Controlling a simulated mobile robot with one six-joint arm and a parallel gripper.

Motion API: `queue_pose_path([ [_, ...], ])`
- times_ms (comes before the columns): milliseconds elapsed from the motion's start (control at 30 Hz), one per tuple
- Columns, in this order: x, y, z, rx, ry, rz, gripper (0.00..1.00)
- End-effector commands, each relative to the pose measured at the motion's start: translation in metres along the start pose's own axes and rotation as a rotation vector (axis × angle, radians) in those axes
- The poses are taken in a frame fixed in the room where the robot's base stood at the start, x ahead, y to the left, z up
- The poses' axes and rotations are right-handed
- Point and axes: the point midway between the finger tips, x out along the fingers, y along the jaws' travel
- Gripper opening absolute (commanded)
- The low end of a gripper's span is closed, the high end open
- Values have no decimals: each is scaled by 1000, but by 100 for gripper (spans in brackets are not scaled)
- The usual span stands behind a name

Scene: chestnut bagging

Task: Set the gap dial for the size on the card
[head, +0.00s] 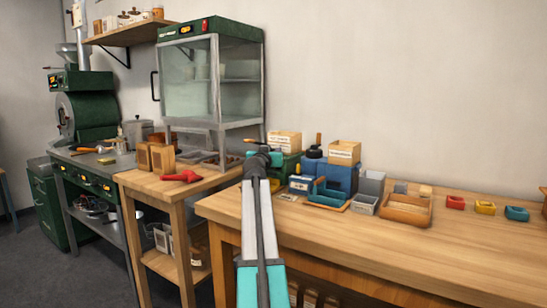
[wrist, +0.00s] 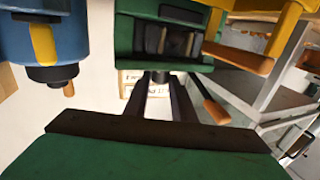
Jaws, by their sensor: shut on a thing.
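My gripper (head: 263,150) reaches to the green machine (head: 290,166) at the left end of the wooden bench. In the wrist view, its two dark fingers (wrist: 161,80) point at the face of the green machine (wrist: 125,35), below an opening with dark rollers. The fingers are shut on a small dark part there, apparently the gap dial; it is mostly hidden between the tips. A small card (head: 287,197) lies on the bench in front of the machine; its writing is too small to read.
A blue machine (head: 341,176) with a black knob stands close to the right of the green one; in the wrist view the blue machine (wrist: 30,40) is at the left. A wood-handled lever (wrist: 217,112) is beside the fingers. A wooden tray (head: 405,220) sits farther right.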

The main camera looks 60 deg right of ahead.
Motion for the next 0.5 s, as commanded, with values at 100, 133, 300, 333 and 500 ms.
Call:
queue_pose_path([
  [100,-1,-4,9,5,-10,10,1],
  [133,-1,-4,9,5,-10,13,1],
  [300,-1,-4,8,6,-8,30,1],
  [333,-2,-4,7,6,-9,34,1],
  [500,-2,-3,6,6,-7,49,1],
])
